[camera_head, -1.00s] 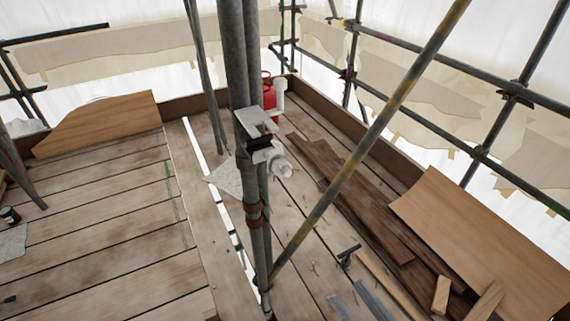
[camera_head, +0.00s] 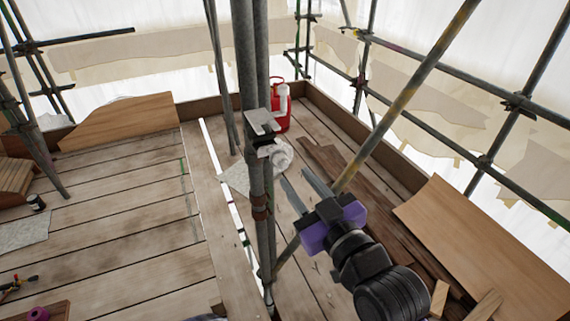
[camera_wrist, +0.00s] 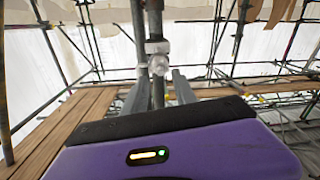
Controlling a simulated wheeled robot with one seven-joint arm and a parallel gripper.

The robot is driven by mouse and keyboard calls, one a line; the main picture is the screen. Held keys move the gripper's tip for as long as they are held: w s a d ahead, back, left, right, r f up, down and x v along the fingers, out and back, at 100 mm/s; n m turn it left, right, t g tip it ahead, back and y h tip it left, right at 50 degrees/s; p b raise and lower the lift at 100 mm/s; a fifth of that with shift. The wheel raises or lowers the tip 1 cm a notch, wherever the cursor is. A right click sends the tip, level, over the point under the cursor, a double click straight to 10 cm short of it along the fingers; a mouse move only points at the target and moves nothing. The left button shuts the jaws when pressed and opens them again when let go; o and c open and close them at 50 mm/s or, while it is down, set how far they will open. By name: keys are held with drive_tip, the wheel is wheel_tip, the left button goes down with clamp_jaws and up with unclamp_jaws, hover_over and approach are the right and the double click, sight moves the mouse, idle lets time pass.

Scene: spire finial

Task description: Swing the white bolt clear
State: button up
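A white clamp plate (camera_head: 262,122) is fixed to the upright grey scaffold pole, with a dark band below it. The rounded white bolt (camera_head: 282,154) sticks out to the right just below that plate. In the wrist view the white bolt (camera_wrist: 159,66) sits under the plate (camera_wrist: 157,47), centred beyond my fingers. My gripper (camera_head: 292,175) is open and empty, its two grey fingers apart and pointing up-left at the pole. The fingertips are a little below and right of the bolt in the head view. I see no clear contact; the exact gap is hard to tell.
Paired upright poles (camera_head: 247,60) and a slanting pole (camera_head: 405,93) stand close to my arm. A red canister (camera_head: 281,122) stands behind. Plywood (camera_head: 500,240) and dark boards lie at right. The plank deck at left (camera_head: 130,220) is mostly open.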

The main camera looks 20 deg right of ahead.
sight(286, 167)
drive_tip(key=shift+w+a+p, duration=0.2)
drive_tip(key=shift+w+p, duration=0.6)
drive_tip(key=shift+w, duration=3)
clamp_jaws()
